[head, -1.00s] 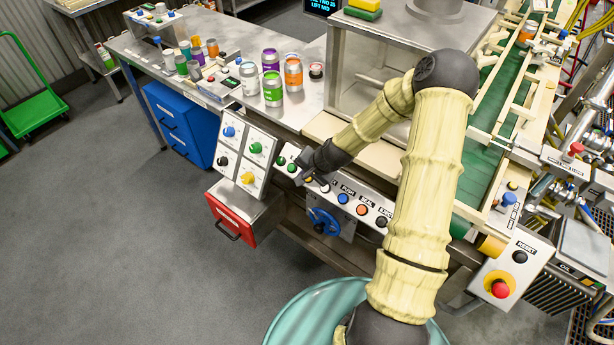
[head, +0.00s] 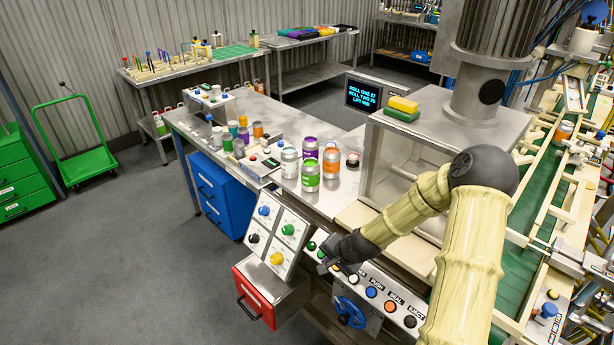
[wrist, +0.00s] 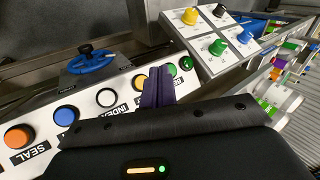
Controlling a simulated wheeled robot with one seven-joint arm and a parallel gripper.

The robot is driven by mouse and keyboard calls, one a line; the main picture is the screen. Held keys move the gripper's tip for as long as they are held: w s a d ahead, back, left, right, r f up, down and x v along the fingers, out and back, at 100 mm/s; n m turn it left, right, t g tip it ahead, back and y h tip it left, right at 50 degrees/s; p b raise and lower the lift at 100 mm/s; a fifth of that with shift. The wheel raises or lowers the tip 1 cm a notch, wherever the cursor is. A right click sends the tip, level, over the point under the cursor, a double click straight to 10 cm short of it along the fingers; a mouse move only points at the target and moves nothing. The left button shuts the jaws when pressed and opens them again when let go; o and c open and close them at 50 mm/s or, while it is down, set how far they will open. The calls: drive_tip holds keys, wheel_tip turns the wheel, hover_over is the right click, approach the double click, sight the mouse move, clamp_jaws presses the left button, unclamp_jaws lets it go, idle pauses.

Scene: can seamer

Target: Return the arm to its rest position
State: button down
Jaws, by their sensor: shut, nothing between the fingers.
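My arm, in pale ribbed sleeves, reaches from the lower right of the head view to the seamer's front button panel (head: 382,302). My gripper (head: 328,262) is just above the left end of that panel, near the green buttons. In the wrist view its two dark purple fingers (wrist: 158,84) are together with nothing between them. They point at the panel near a white button (wrist: 106,97) and a green button (wrist: 186,63). Whether the fingertips touch the panel cannot be told.
A tilted panel with coloured knobs (head: 276,236) stands left of my gripper, above a red drawer (head: 262,300). A blue handwheel (head: 349,312) is below the panel. Cans (head: 310,174) stand on the steel bench behind. A conveyor (head: 540,200) is at right. Open floor lies at left.

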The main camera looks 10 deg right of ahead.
drive_tip(key=shift+r, duration=0.1)
drive_tip(key=s+r+n+g+h, duration=0.3)
drive_tip(key=s+r+n, duration=0.6)
drive_tip(key=s+r, duration=0.7)
drive_tip(key=s, duration=0.4)
drive_tip(key=shift+r, duration=0.3)
drive_tip(key=shift+w, duration=0.1)
